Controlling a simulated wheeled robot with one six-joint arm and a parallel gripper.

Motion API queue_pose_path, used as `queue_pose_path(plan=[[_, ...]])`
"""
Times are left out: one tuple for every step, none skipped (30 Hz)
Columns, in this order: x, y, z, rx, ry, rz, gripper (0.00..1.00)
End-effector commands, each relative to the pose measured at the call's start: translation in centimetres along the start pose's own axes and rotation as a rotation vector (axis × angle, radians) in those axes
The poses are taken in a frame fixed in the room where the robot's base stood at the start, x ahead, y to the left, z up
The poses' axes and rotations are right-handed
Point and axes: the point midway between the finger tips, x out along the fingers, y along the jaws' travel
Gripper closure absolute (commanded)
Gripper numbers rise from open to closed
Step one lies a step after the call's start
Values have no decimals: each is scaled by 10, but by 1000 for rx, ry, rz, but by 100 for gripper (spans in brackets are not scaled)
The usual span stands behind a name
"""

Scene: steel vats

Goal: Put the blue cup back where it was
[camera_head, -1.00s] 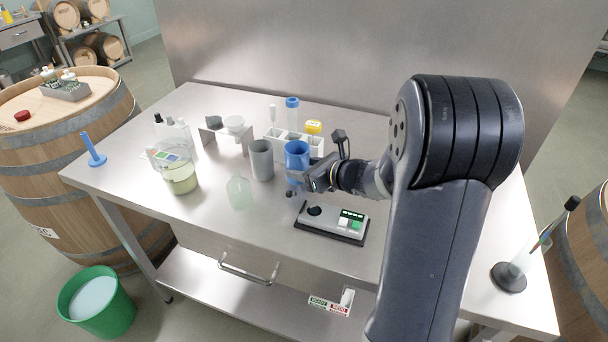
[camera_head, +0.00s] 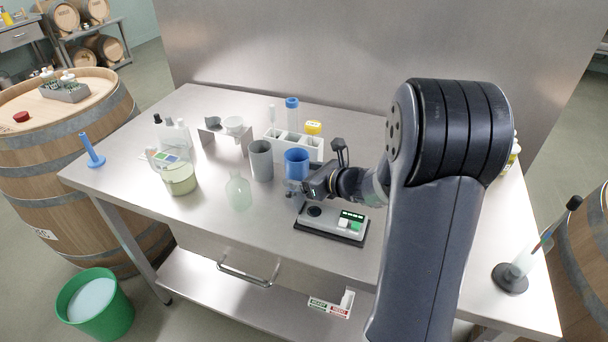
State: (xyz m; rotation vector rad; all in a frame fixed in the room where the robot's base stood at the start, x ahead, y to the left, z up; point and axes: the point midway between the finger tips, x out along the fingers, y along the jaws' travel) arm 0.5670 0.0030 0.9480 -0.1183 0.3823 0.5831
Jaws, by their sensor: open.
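The blue cup (camera_head: 297,161) is upright beside the grey cup (camera_head: 261,160), just in front of the white rack, and appears to stand on the steel table. My gripper (camera_head: 297,190) is low at the cup's front right side, with its jaws open. The gripper hides the lower right part of the cup, so I cannot tell whether a finger still touches it.
A device with a lit display (camera_head: 333,221) sits just below my gripper. A round glass flask (camera_head: 238,193) stands left of it, and a jug of pale liquid (camera_head: 179,178) farther left. The white rack (camera_head: 294,144) is behind. The table's front left is clear.

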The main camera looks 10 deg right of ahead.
Motion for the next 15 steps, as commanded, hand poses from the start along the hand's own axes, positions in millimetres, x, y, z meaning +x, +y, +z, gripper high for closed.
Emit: queue_pose_path(plan=[[0, 0, 0, 0, 0, 0, 28], [0, 0, 1, 0, 0, 0, 28], [-1, 0, 2, 0, 0, 0, 28], [-1, 0, 3, 0, 0, 0, 28], [-2, 0, 4, 0, 0, 0, 28], [-5, -1, 4, 0, -1, -2, 28], [-10, -1, 3, 0, -2, -3, 28], [-15, -1, 3, -1, -2, -3, 28], [-22, -1, 3, -1, -2, -5, 28], [-28, -1, 3, -1, -1, -5, 28], [-35, -1, 3, -1, -2, -5, 28], [-45, -2, 4, -1, -2, -6, 28], [-52, -2, 3, -1, -1, -7, 28], [-59, -1, 3, -2, -2, -6, 28], [-68, -2, 3, 0, -2, -7, 28]])
